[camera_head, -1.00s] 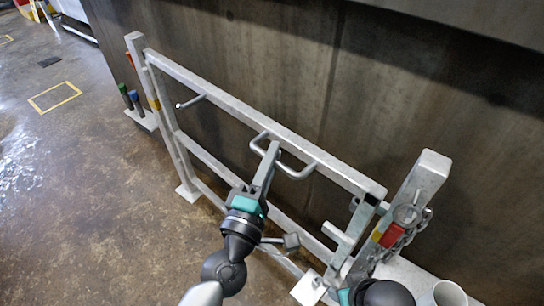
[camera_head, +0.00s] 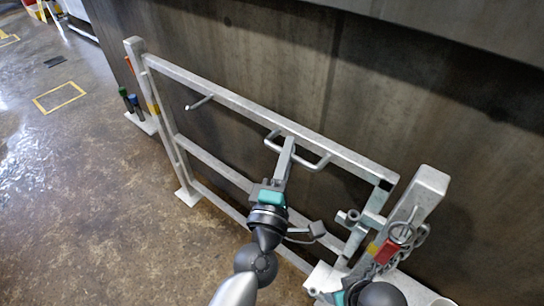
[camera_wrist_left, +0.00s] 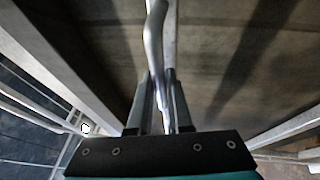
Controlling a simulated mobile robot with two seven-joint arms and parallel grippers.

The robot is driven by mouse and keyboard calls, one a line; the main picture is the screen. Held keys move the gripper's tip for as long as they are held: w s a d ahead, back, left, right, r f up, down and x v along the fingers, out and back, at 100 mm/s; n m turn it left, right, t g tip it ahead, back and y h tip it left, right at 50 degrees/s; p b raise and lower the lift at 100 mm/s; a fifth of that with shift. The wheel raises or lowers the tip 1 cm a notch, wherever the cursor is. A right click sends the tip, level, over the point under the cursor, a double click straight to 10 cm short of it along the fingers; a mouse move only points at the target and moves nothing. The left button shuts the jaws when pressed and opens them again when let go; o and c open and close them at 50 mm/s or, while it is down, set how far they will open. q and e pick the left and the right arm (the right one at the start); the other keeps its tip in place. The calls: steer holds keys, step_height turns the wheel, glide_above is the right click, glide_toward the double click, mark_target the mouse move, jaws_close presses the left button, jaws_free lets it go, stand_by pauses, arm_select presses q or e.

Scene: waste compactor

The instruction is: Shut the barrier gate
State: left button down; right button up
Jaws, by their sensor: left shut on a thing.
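The barrier gate (camera_head: 225,97) is a grey metal frame along the dark wall. It runs from the left post (camera_head: 135,48) to a free end beside the right post (camera_head: 430,185). A narrow gap shows between the free end's top corner and that post. My left gripper (camera_head: 287,148) is shut on the bent handle (camera_head: 317,164) on the gate's top rail. In the left wrist view the handle bar (camera_wrist_left: 155,45) runs between the fingers. My right arm shows at the bottom right, by the gate's free end; its fingers cannot be made out clearly.
A chain (camera_head: 412,250) and a red tag (camera_head: 386,250) hang at the right post. A latch-like fitting (camera_head: 348,217) sits near the gate's free end. The concrete wall (camera_head: 400,110) stands close behind. Open floor (camera_head: 80,200) lies to the left.

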arm_select(q)
steer(key=shift+w+d, duration=0.4)
steer(key=shift+w, duration=0.05)
arm_select(e)
steer(key=shift+w+f, duration=0.2)
steer(key=shift+w, duration=0.1)
arm_select(q)
steer(key=c, duration=1.1)
jaws_free()
steer(key=shift+d, duration=0.1)
steer(key=shift+o, duration=1.3)
arm_select(e)
steer(key=shift+s, duration=0.1)
